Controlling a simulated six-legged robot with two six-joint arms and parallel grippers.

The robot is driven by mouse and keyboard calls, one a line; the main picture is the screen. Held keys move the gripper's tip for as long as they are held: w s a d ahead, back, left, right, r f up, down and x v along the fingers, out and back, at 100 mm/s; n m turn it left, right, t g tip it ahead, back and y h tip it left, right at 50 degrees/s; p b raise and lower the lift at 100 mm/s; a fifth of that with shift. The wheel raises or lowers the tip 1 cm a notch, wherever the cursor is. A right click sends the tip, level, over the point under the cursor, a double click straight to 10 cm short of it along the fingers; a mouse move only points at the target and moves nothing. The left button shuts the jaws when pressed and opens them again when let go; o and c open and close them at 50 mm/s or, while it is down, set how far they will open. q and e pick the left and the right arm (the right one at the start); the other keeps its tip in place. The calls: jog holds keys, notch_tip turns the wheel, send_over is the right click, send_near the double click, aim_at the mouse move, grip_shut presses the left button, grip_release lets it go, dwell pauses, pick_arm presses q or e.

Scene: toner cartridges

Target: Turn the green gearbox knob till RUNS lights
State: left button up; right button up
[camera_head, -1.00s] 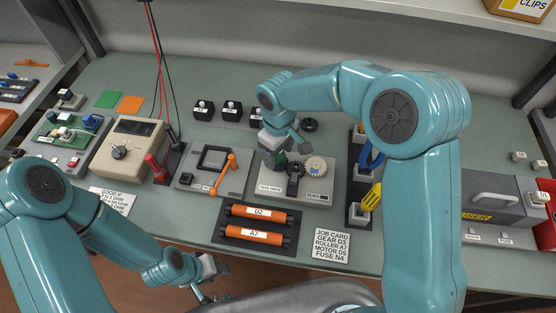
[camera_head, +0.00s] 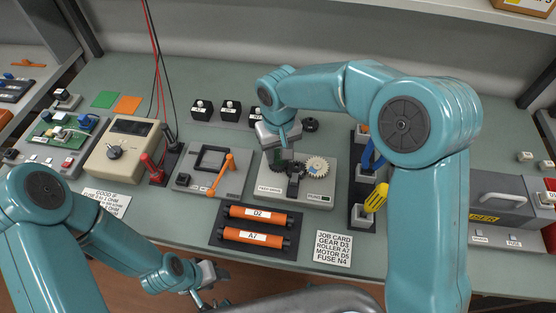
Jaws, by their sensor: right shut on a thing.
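The gearbox (camera_head: 325,204) is a grey unit with dark gears, a pale gear (camera_head: 317,165) and a label that reads RUNS (camera_head: 317,197). I cannot tell whether the RUNS lamp is lit. My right gripper (camera_head: 284,153) points down over the gearbox's back left part and is shut on the green knob (camera_head: 287,156), which it mostly hides. My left gripper (camera_head: 212,294) hangs low at the front edge of the bench, away from the gearbox. Its fingers are too small and dark to show whether they are open.
A crank unit (camera_head: 205,186) with an orange handle stands left of the gearbox. Orange rollers (camera_head: 255,213) lie in a dark tray in front, beside a job card (camera_head: 333,248). A dark rack (camera_head: 357,212) with a yellow-handled tool (camera_head: 376,197) stands close on the right.

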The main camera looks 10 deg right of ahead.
jog(key=shift+m, duration=0.5)
jog(key=shift+f+m+b, duration=0.15)
jog(key=shift+m+b, duration=0.55)
jog(key=shift+m, duration=0.5)
jog(key=m+b, duration=0.1)
jog(key=m, duration=0.2)
jog(key=shift+m, duration=0.8)
jog(key=m+b, duration=0.1)
jog(key=m, duration=0.2)
jog(key=shift+b, duration=0.35)
jog(key=m, duration=0.3)
jog(key=shift+m+b, duration=0.35)
jog(key=shift+m, duration=0.05)
jog(key=o, duration=0.8)
jog(key=shift+o, duration=0.2)
